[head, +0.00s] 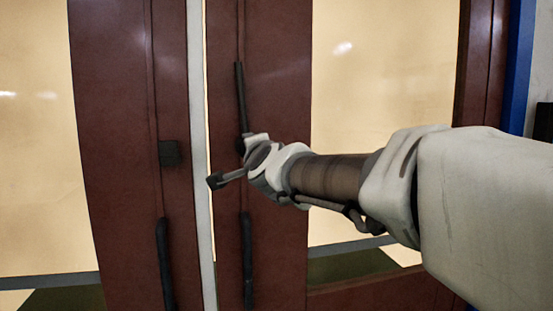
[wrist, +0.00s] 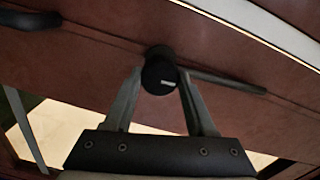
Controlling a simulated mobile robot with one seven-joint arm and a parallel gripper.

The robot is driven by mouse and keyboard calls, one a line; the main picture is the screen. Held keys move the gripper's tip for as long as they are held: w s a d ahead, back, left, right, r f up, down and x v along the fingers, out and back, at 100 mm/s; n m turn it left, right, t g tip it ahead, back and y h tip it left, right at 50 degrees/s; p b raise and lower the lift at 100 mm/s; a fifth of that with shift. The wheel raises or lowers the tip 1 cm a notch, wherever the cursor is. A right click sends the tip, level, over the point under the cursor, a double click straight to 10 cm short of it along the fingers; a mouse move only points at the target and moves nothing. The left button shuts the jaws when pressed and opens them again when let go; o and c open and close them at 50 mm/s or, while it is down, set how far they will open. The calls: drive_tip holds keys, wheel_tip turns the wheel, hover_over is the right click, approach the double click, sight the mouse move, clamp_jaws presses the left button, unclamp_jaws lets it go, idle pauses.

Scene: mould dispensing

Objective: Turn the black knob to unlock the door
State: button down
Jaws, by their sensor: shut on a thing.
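The black knob (wrist: 160,76) is round, with a small pale mark on its face. It sits on the dark red door (wrist: 85,60). In the wrist view my gripper (wrist: 160,72) has one finger on each side of the knob and is shut on it. In the head view my gripper (head: 247,146) reaches the right door leaf (head: 280,70) from the right, at the gap between the upper and lower black handles. There my gripper mostly hides the knob. The door leaves look closed.
A black upper handle (head: 240,95) and lower handle (head: 247,260) run along the right leaf, close to my gripper. The left leaf (head: 115,120) has a dark square fitting (head: 170,153) and a black handle (head: 164,260). A pale strip (head: 199,120) runs between the leaves.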

drive_tip(key=shift+m, duration=0.6)
drive_tip(key=shift+c, duration=1)
unclamp_jaws()
drive_tip(key=p+v, duration=0.1)
drive_tip(key=v, duration=1.6)
drive_tip(key=shift+s+p, duration=0.15)
drive_tip(key=shift+p, duration=0.25)
drive_tip(key=shift+d, duration=0.1)
